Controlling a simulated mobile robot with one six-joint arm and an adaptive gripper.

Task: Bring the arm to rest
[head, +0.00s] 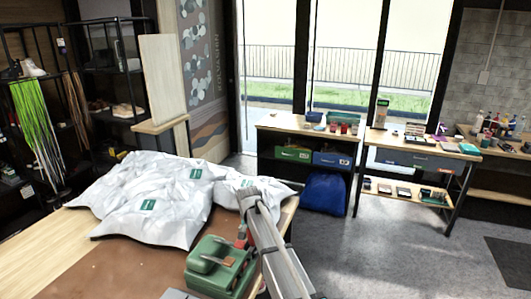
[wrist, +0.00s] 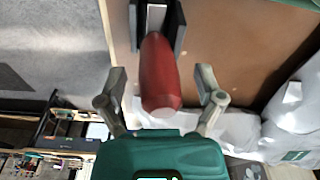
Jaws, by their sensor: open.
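In the head view my arm reaches up from the bottom edge over the right end of the work table. My gripper (head: 242,234) is small there and partly hidden by the arm. In the wrist view my gripper (wrist: 160,82) has its two grey fingers spread wide apart. A red rounded piece with a pale end (wrist: 160,70) shows between them, in line with a black bracket. I cannot tell what it belongs to. Nothing is visibly clamped by the fingers.
White packages (head: 150,190) with green labels cover the back of the table, left of my arm. A green boxy form (head: 215,265) is close beside my arm. A cabinet (head: 310,131) and a side table (head: 420,148) stand beyond.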

